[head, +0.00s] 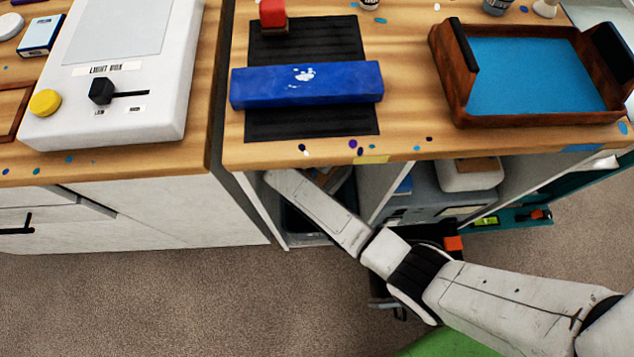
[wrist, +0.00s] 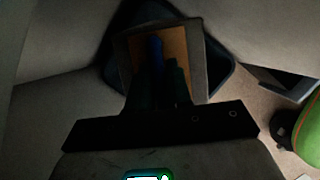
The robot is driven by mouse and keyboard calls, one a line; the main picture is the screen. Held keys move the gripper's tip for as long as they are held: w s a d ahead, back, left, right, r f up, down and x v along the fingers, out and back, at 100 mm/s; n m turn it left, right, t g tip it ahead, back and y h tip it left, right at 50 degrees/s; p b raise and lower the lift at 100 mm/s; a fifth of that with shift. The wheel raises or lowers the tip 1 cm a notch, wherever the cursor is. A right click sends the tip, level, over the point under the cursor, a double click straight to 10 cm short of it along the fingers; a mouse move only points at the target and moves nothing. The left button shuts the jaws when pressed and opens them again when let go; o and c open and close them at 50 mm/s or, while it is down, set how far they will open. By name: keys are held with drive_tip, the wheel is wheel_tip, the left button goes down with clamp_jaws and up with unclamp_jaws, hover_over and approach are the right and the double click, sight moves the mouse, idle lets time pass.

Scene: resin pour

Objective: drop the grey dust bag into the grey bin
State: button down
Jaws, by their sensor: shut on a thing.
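My gripper (wrist: 161,78) shows in the wrist view as two dark fingers, dim in shadow. It is shut on the grey dust bag (wrist: 184,45), whose grey edges frame an orange-brown panel with a blue strip. Beyond the bag, the dark rim of the grey bin (wrist: 226,72) shows on both sides, so the bag is over or inside its mouth; the depth is unclear. In the head view my arm reaches into the left under-counter compartment, where part of the bin (head: 305,222) shows. The arm hides my fingers and most of the bag there.
White compartment walls (head: 385,190) stand close around the arm, under the wooden counter (head: 410,100). On top are a light box (head: 120,75), a blue block (head: 306,84) and a wooden tray with blue inside (head: 465,112). Carpet (head: 180,300) is open in front.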

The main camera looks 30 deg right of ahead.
drive_tip(key=shift+f+b, duration=2.8)
drive_tip(key=shift+b, duration=0.15)
drive_tip(key=c, duration=1)
unclamp_jaws()
drive_tip(key=shift+o, duration=0.2)
wheel_tip(320, 180, up, 3)
drive_tip(key=shift+r+p, duration=0.15)
drive_tip(key=shift+p, duration=0.65)
drive_tip(key=s+r+p, duration=0.1)
drive_tip(key=s+r, duration=0.1)
drive_tip(key=s+r+p, duration=0.2)
drive_tip(key=r, duration=0.1)
drive_tip(key=shift+s+r, duration=0.35)
drive_tip(key=s+r+p, duration=0.3)
drive_tip(key=s+r, duration=0.1)
drive_tip(key=s, duration=0.5)
drive_tip(key=shift+s, duration=0.15)
